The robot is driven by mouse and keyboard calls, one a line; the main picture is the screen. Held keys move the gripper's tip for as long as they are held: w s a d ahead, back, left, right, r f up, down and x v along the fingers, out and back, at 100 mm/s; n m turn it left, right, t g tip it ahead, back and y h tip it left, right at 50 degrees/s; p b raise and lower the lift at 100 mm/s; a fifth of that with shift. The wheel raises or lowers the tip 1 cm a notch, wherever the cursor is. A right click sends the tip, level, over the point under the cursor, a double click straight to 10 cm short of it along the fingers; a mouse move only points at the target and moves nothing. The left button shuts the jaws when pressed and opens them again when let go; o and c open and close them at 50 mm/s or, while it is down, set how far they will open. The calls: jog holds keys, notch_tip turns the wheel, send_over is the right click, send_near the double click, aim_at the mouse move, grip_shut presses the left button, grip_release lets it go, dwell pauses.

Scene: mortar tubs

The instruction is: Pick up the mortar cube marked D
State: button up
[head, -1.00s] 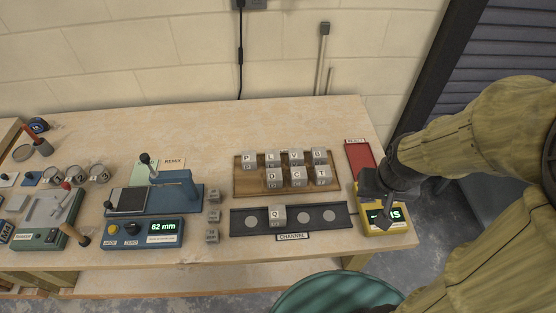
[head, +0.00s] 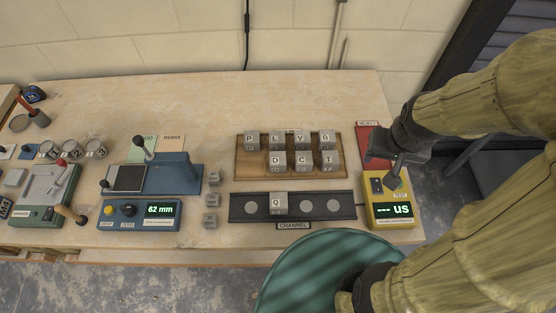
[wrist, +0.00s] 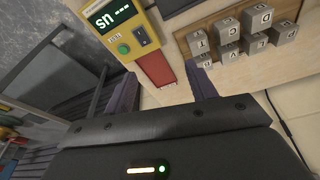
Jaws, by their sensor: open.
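The mortar cube marked D (head: 276,160) is a small grey block at the left of the front row on a wooden board (head: 250,172). In the wrist view the D cube (wrist: 257,18) shows near the top right, its letter turned. Other lettered cubes stand beside and behind it. My gripper (head: 396,170) is open and empty, over the yellow meter and red plate, to the right of the board and apart from the cubes. In the wrist view its fingers (wrist: 160,92) point toward the bench, with the cubes beyond them.
A yellow meter (head: 391,221) and a red plate (head: 369,142) lie right of the board. In front is a dark channel strip (head: 340,206) holding the Q cube (head: 277,203). A blue gauge (head: 138,214) stands left. A green tub (head: 300,275) is below the bench edge.

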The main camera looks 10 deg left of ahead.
jog(key=w+a+f+n+g+p, duration=0.15)
jog(key=w+a, duration=0.45)
jog(key=a, duration=0.6)
jog(key=n+g+p, duration=0.1)
jog(key=p, duration=0.1)
send_over(278, 158)
notch_tip(278, 158, down, 3)
jog(key=shift+s+d+r, duration=0.1)
jog(key=shift+r, duration=0.1)
notch_tip(278, 158, down, 12)
jog(key=shift+f+p, duration=0.1)
jog(key=shift+p, duration=0.65)
jog(key=shift+f, duration=0.15)
jog(key=shift+f+p, duration=1.05)
jog(key=shift+f, duration=1.4)
